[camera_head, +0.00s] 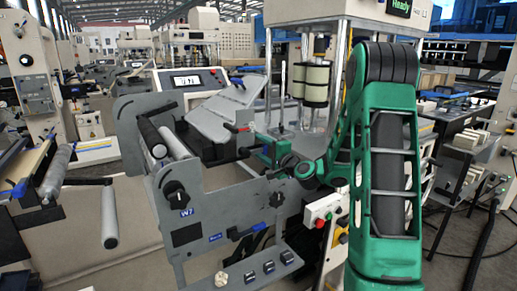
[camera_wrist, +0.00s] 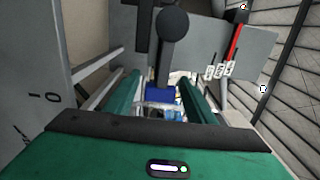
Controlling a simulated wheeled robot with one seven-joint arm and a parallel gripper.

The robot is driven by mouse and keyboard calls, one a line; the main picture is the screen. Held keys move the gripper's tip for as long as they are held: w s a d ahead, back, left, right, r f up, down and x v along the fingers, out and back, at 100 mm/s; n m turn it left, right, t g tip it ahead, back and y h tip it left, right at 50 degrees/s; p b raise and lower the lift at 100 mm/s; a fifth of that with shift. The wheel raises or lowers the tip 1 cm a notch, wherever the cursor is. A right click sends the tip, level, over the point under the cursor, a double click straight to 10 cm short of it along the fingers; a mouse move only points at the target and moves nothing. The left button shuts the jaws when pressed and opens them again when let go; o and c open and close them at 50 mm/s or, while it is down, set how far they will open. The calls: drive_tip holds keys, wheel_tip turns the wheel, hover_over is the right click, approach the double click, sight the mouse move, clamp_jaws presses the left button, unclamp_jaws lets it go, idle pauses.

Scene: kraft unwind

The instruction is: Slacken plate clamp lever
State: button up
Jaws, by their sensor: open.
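My gripper (camera_head: 256,147) reaches in from the right at the grey unwind machine marked W7 (camera_head: 215,205). In the wrist view its two green fingers (camera_wrist: 159,82) stand apart with no object clasped. A black ball-ended lever (camera_wrist: 173,28) shows ahead of the fingertips, near the gap between them; whether it touches them is unclear. A red lever (camera_wrist: 234,44) is on the grey plate to the right. In the head view, red-tipped parts (camera_head: 230,127) lie near the fingers. Which of these is the plate clamp lever I cannot tell for sure.
A tilted grey plate (camera_head: 225,112) with a blue lever (camera_head: 236,80) is behind the gripper.

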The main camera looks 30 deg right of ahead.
drive_tip(key=shift+w+a, duration=0.1)
drive_tip(key=shift+w, duration=1.05)
clamp_jaws()
drive_tip(key=shift+r+n, duration=0.45)
drive_tip(key=shift+n, duration=0.35)
unclamp_jaws()
drive_tip(key=s, duration=1)
drive_tip(key=shift+s, duration=0.35)
